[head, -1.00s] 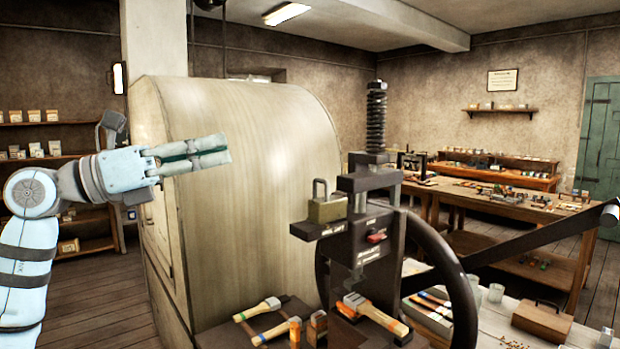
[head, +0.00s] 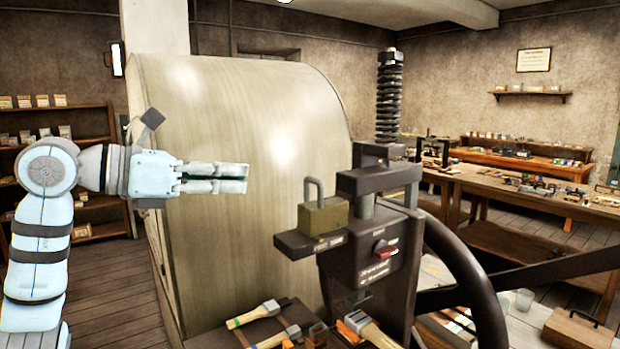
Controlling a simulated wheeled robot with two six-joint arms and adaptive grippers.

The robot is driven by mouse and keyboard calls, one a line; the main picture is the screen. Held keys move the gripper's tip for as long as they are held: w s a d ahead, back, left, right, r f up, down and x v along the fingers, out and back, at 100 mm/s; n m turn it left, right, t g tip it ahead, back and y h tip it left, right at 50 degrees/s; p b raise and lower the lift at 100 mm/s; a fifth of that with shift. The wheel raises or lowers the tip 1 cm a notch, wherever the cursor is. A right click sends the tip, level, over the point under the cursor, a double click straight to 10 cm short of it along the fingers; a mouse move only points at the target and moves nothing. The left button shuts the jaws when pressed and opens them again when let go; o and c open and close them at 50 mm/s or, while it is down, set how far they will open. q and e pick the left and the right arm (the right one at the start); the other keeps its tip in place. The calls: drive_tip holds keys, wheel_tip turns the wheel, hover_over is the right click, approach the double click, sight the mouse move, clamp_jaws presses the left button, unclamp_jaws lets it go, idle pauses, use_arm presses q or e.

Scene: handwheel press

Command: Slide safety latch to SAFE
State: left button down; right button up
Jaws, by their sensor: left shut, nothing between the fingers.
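The dark press (head: 352,252) stands right of centre in the head view, with a large dark handwheel (head: 462,262) at its right and a black screw (head: 389,95) behind it. A small red piece (head: 386,251), which looks like the safety latch, sits on the press's front face beside small white lettering too small to read. A brass padlock (head: 322,217) with its shackle up stands on the press's left ledge. My left gripper (head: 246,178) is shut and empty, pointing right, well to the left of the press and touching nothing. My right gripper is not in view.
A large rounded pale cabinet (head: 240,130) stands behind my left gripper and left of the press. Wooden-handled tools (head: 254,315) lie at the press's foot. A wooden box (head: 577,332) is at lower right. Open air lies between my gripper and the padlock.

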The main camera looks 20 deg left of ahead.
use_arm(q)
drive_tip(key=s, duration=0.3)
drive_tip(key=p, duration=0.2)
approach(312, 181)
drive_tip(key=p+x, duration=0.2)
drive_tip(key=x, duration=0.4)
drive_tip(key=shift+w+d, duration=0.1)
drive_tip(key=shift+d, duration=0.1)
drive_tip(key=shift+w+d+f, duration=0.1)
drive_tip(key=shift+w+f, duration=0.1)
drive_tip(key=shift+w, duration=0.15)
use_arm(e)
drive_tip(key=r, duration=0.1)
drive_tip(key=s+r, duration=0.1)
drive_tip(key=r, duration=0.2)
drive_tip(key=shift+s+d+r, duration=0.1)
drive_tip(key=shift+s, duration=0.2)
